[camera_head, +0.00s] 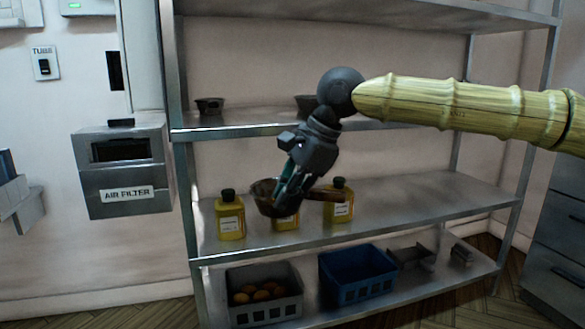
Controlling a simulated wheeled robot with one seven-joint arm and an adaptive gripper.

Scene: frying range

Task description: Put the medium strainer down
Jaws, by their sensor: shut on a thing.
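My gripper (286,190) is in front of the metal shelf unit, at the height of its middle shelf. It is shut on the medium strainer (264,190), a dark bowl with a brown handle (328,194) pointing right. The bowl hangs left of and partly behind the fingers. It appears in front of the yellow bottles and above the shelf's front edge; I cannot tell whether it touches anything. The fingers hide the exact grip point.
The middle shelf (420,204) holds a yellow bottle at left (230,218) and one at right (343,205), with free room farther right. The upper shelf carries a small dark pan (209,105). Below are a grey crate (264,311) with round brown items and a blue crate (357,290).

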